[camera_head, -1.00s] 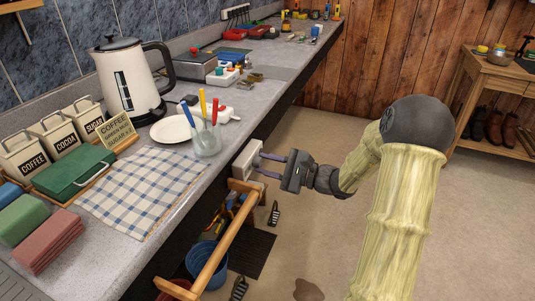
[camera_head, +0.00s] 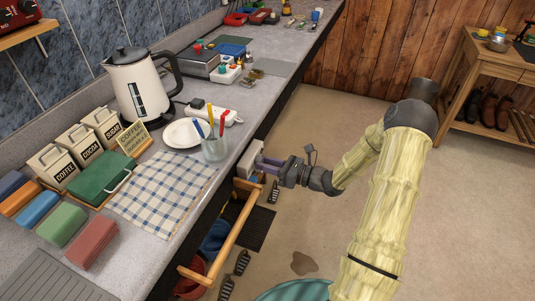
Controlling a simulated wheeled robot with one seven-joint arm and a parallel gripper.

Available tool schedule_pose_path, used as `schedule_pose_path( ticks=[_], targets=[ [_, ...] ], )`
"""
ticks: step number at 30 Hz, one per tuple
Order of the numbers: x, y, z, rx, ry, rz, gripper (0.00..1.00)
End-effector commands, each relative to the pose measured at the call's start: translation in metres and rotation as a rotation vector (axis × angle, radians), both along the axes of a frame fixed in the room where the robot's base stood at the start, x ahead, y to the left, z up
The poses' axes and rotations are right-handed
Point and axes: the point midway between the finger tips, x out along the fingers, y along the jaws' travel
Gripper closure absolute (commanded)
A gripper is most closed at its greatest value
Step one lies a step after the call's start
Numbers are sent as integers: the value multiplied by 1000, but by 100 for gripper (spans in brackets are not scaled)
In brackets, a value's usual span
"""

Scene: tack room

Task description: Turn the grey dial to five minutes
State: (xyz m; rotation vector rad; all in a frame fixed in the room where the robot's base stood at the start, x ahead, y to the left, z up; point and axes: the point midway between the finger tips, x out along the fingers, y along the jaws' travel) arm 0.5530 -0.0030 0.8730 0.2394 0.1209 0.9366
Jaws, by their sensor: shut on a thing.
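A pale box (camera_head: 248,160) is fixed at the front edge of the counter, below the worktop. My gripper (camera_head: 263,163) reaches it from the right, with its purple-grey fingers against the box's front face. The fingers are shut on the grey dial there. The dial itself is hidden by the fingers, and its markings and setting cannot be read from this view.
A wooden rail (camera_head: 222,243) runs along the counter front just below the box. A glass with coloured sticks (camera_head: 214,150) and a white plate (camera_head: 183,134) stand on the worktop above. A teal round thing (camera_head: 293,291) is on the floor below my arm.

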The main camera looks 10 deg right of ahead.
Motion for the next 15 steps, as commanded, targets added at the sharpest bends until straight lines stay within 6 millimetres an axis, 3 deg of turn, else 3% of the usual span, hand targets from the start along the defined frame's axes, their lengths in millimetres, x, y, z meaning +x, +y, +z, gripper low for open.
schedule_pose_path(
  ticks=[1,15],
  targets=[
    [0,0,7,27,38,-2,94],
    [-1,1,5,289,398,-1,94]
  ],
)
